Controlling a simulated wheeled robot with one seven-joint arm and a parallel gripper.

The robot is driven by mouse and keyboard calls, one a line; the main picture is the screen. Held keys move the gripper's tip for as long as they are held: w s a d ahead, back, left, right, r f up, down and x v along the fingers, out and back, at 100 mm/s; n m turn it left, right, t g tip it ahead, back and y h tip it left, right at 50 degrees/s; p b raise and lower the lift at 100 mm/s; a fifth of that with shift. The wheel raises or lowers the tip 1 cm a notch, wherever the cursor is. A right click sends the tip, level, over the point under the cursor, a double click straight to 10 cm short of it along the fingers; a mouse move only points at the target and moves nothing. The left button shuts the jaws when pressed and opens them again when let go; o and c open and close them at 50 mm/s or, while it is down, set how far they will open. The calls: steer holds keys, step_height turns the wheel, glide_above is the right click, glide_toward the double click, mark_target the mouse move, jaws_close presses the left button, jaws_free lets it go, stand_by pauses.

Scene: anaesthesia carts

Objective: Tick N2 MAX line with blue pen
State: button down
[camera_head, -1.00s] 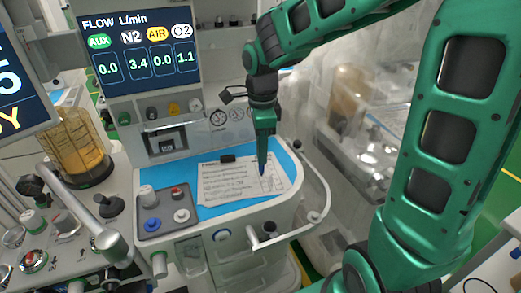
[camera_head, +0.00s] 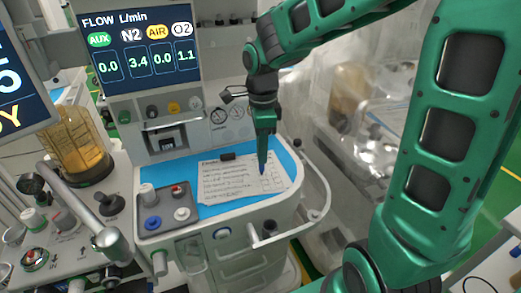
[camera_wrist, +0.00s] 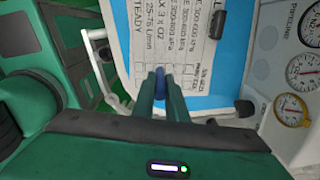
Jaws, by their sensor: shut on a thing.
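A white checklist sheet (camera_head: 232,182) with printed lines and a column of boxes lies on the blue work surface, under a dark clip at its top edge. My gripper (camera_head: 263,158) is above the right part of the sheet, pointing down. It is shut on the blue pen (camera_head: 262,170), whose tip is at or just above the box column; contact cannot be told. In the wrist view the blue pen (camera_wrist: 160,78) shows between my fingers, with the sheet (camera_wrist: 178,40) beyond, its text seen sideways. The N2 MAX line cannot be picked out. The flow display (camera_head: 137,47) reads N2 3.4.
A control panel with knobs (camera_head: 165,208) stands left of the sheet. A white rail (camera_head: 318,190) curves round the right edge of the blue surface (camera_head: 290,160). Gauges (camera_wrist: 300,72) are on the cart's front panel. An amber canister (camera_head: 75,145) stands at left.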

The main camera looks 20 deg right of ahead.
steer(key=shift+f, duration=0.35)
stand_by(0.5)
steer(key=shift+d, duration=0.45)
stand_by(1.2)
step_height(320, 180, up, 7)
stand_by(1.0)
steer(key=shift+f, duration=0.1)
stand_by(0.4)
steer(key=shift+a+f, duration=0.25)
steer(key=shift+f, duration=1.2)
steer(key=shift+a+f, duration=0.2)
steer(key=shift+f, duration=1.2)
steer(key=shift+f, duration=0.55)
steer(key=shift+d, duration=0.15)
